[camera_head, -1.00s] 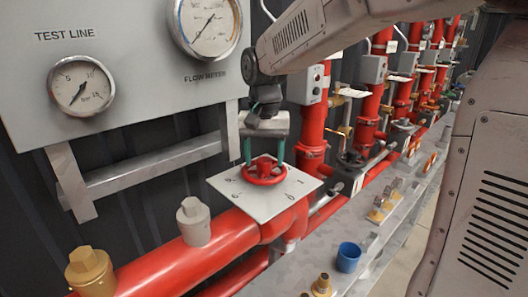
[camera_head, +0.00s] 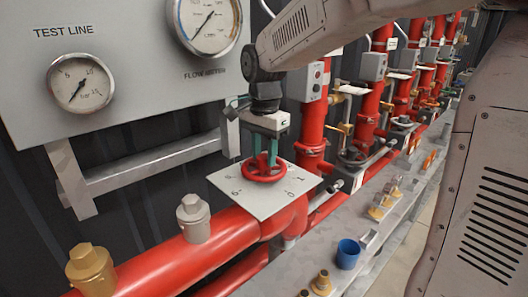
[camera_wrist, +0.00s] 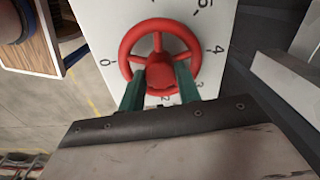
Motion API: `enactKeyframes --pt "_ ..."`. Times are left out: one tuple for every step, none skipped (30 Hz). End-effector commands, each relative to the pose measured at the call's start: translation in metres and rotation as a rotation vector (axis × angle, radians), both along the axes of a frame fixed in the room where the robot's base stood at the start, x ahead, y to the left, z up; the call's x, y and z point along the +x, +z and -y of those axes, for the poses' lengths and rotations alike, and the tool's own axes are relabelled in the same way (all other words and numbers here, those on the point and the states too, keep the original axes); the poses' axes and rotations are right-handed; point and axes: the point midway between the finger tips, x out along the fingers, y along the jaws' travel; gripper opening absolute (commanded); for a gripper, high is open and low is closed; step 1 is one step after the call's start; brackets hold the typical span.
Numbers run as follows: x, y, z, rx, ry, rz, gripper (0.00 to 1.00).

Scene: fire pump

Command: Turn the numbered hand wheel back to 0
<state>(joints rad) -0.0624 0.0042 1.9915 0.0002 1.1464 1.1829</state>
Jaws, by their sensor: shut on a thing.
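The red hand wheel (camera_head: 264,172) lies on a white square plate (camera_head: 303,179) with black numbers, above the red pipe. In the wrist view the wheel (camera_wrist: 126,50) shows its rim and spokes; the plate (camera_wrist: 95,22) has 0 at the left, 2 and 3 partly hidden at the bottom, 4 at the right. I cannot make out a pointer on the wheel. My gripper (camera_head: 266,160) comes down on the wheel from above. In the wrist view its two green fingers (camera_wrist: 162,74) reach over the near rim and are shut on the wheel's red middle part.
A grey panel (camera_head: 130,85) with gauges stands behind at the left. A grey valve stub (camera_head: 194,220) and a brass one (camera_head: 91,270) rise from the pipe at left. A blue cup (camera_head: 347,254) and brass fittings (camera_head: 322,283) sit on the grey ledge at right.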

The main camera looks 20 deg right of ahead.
Motion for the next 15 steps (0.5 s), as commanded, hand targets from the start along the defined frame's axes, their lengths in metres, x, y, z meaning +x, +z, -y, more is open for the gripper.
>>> enactKeyframes --pt "0.0002 0.0006 0.0 0.0 -0.019 0.001 0.06" --pt "0.0002 0.0006 0.0 0.0 -0.025 0.001 0.06" --pt "0.0002 0.0007 0.0 0.0 -0.028 0.001 0.06" --pt "0.0003 0.0007 0.0001 0.0 -0.028 0.001 0.06" --pt "0.0003 0.0007 0.0001 0.0 -0.027 0.001 0.06" --pt "0.0003 0.0007 0.0001 0.0 -0.027 0.001 0.06" --pt "0.0004 0.0007 0.0 0.0 -0.027 0.001 0.06" --pt "0.0004 0.0007 0.0 0.0 -0.026 0.001 0.06" --pt "0.0004 0.0007 0.0 0.0 -0.028 0.001 0.06" --pt "0.0004 0.0007 0.0 0.0 -0.033 0.001 0.06" --pt "0.0004 0.0008 0.0 0.0 -0.046 0.002 0.06" --pt "0.0004 0.0008 0.0 0.0 -0.076 0.002 0.06" --pt "0.0004 0.0008 0.0 0.0 -0.109 0.002 0.06" --pt "0.0004 0.0008 0.0 0.0 -0.149 0.002 0.06" --pt "0.0004 0.0008 0.0 0.0 -0.21 0.002 0.06"
